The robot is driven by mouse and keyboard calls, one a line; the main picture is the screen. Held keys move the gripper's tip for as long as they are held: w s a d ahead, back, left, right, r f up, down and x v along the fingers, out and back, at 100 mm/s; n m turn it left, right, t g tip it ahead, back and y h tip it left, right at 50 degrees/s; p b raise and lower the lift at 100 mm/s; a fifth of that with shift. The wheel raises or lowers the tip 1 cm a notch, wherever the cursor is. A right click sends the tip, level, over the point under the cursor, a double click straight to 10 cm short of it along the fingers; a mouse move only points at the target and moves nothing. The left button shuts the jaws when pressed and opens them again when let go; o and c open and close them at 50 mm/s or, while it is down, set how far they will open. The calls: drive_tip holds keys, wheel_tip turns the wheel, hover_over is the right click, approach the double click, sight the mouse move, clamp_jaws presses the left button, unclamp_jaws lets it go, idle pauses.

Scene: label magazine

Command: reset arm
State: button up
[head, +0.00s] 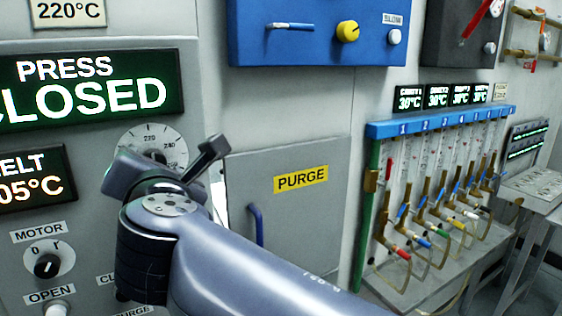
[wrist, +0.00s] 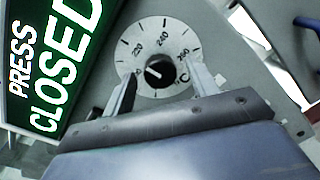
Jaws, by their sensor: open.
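My gripper (wrist: 166,75) is open, with one finger on each side of a black knob (wrist: 160,71) on a white round temperature dial (wrist: 142,36). Nothing shows clearly gripped, and I cannot tell how far the fingertips stand from the panel. The knob's white mark points left, toward the low end of the scale. In the head view my gripper (head: 170,172) is in front of the grey panel and covers the lower part of the dial (head: 150,134). My arm comes in from the bottom right.
A green-lit "PRESS CLOSED" display (head: 90,85) is left of the dial. Below it are a melt readout (head: 35,180) and a motor switch (head: 47,264). A grey purge door (head: 300,215) with a blue handle (head: 256,225) is to the right. A valve rack (head: 440,120) stands farther right.

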drive_tip(key=n, duration=0.2)
drive_tip(key=n+p, duration=0.1)
drive_tip(key=n, duration=0.1)
drive_tip(key=s+n+p, duration=0.1)
drive_tip(key=n, duration=0.1)
drive_tip(key=shift+d+t, duration=0.25)
drive_tip(key=shift+t, duration=0.05)
drive_tip(key=shift+f+p, duration=0.1)
drive_tip(key=shift+p, duration=0.2)
